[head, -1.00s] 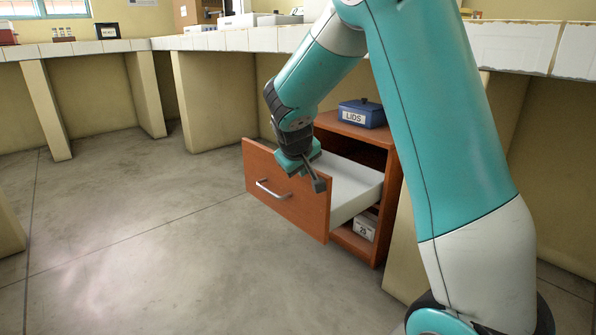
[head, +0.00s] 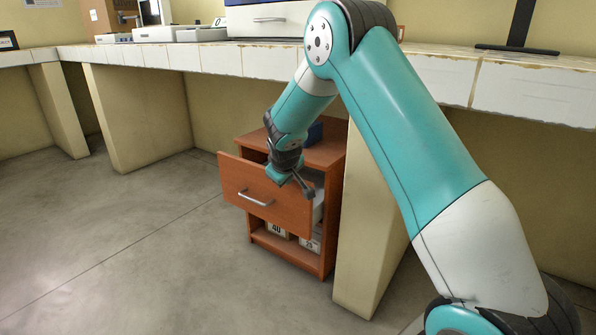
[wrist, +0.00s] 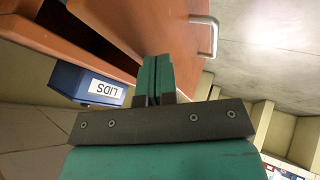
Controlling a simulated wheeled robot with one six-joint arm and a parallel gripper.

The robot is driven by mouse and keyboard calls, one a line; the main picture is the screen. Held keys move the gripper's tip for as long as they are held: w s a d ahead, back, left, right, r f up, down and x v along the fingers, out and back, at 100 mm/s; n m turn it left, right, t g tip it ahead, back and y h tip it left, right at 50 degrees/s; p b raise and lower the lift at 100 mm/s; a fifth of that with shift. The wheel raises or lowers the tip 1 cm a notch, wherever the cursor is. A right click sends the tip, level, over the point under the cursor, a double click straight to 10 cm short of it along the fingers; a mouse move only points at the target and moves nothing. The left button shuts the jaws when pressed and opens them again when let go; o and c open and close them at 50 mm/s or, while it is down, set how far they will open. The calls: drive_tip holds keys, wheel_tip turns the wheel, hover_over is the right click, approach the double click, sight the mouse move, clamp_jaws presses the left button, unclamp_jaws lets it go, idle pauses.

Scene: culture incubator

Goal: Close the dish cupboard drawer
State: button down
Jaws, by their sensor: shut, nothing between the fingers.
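The dish cupboard (head: 326,158) is a small reddish-brown cabinet under the bench in the head view. Its drawer (head: 290,207) sticks out partway, with a silver bar handle (head: 255,198) on its front. A strip of the drawer's pale inside shows at its right side. My gripper (head: 305,190) is at the upper right part of the drawer front, by its top edge; contact cannot be told. In the wrist view my gripper (wrist: 157,75) has its fingers together and empty, close to the drawer front (wrist: 170,28). The handle (wrist: 213,35) is to their right.
A blue LIDS box (wrist: 88,84) stands on the cupboard top, mostly hidden by my arm in the head view. Labelled boxes (head: 277,229) sit on the lower shelf. A bench leg (head: 362,225) stands close right of the cupboard. The floor (head: 140,250) at left is clear.

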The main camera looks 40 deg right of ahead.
drive_tip(key=shift+w+d+p, duration=0.2)
drive_tip(key=shift+w+d, duration=0.05)
drive_tip(key=shift+d, duration=0.45)
drive_tip(key=shift+w+d+p, duration=0.2)
drive_tip(key=shift+d, duration=0.5)
drive_tip(key=shift+w+d+p, duration=0.2)
drive_tip(key=shift+w+d, duration=0.05)
drive_tip(key=shift+d, duration=0.45)
drive_tip(key=shift+a, duration=0.1)
